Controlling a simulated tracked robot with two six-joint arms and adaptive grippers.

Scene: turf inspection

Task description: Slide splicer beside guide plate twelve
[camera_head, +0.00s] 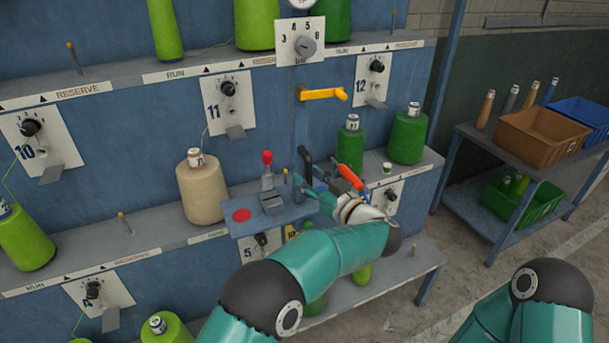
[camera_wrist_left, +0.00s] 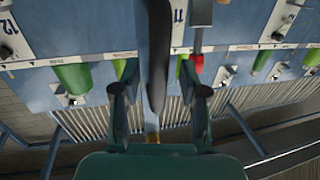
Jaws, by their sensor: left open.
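The splicer appears to be the blue carriage (camera_head: 291,217) with a red disc, a grey block and a red-knobbed post, in front of the rack, below and between plates eleven and twelve. Its black upright handle (camera_head: 306,163) shows at its right; the handle also shows in the left wrist view (camera_wrist_left: 158,60). Guide plate twelve (camera_head: 372,78) is up and to the right. My left gripper (camera_head: 318,178) is open at the handle; in the wrist view its fingers are on either side of the handle, and contact cannot be told. My right gripper is out of view.
Guide plate eleven (camera_head: 229,101) is at upper left. A yellow lever (camera_head: 322,94) sticks out above the handle. A beige cone (camera_head: 202,189) stands left of the carriage, green cones (camera_head: 407,136) right. A side table with a brown crate (camera_head: 543,136) is at right.

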